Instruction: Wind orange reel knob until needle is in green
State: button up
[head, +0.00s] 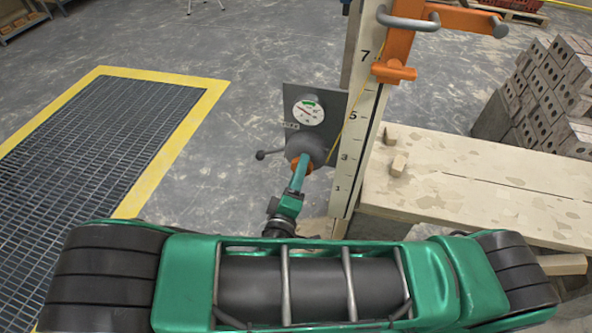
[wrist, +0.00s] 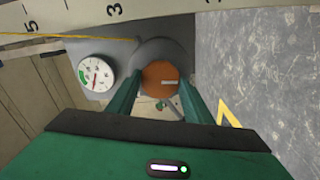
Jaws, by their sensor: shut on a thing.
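The orange reel knob (wrist: 158,76) sits at the centre of a round grey reel (wrist: 156,50), with a pale line on its face pointing right in the wrist view. A little of the knob (head: 309,166) shows around my fingers in the head view. My gripper (head: 302,160) is shut on the knob; its two green fingers (wrist: 159,92) lie on either side of it. The white gauge (head: 308,110) has a green band at its top in the head view. It also shows in the wrist view (wrist: 97,74); its red needle looks outside the green, though small.
A tall numbered post (head: 354,130) with orange brackets stands just right of the reel. A yellow line (head: 343,127) runs near it. A dark lever with a ball end (head: 260,155) sticks out left. A plank bench (head: 480,180) is at right; a yellow-edged grating (head: 90,150) lies left.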

jog(key=shift+f+m, duration=0.1)
jog(key=shift+m, duration=1.1)
jog(key=shift+s+f, duration=0.1)
jog(key=o, duration=1)
jog(key=shift+a, duration=0.1)
jog(key=shift+o, duration=0.2)
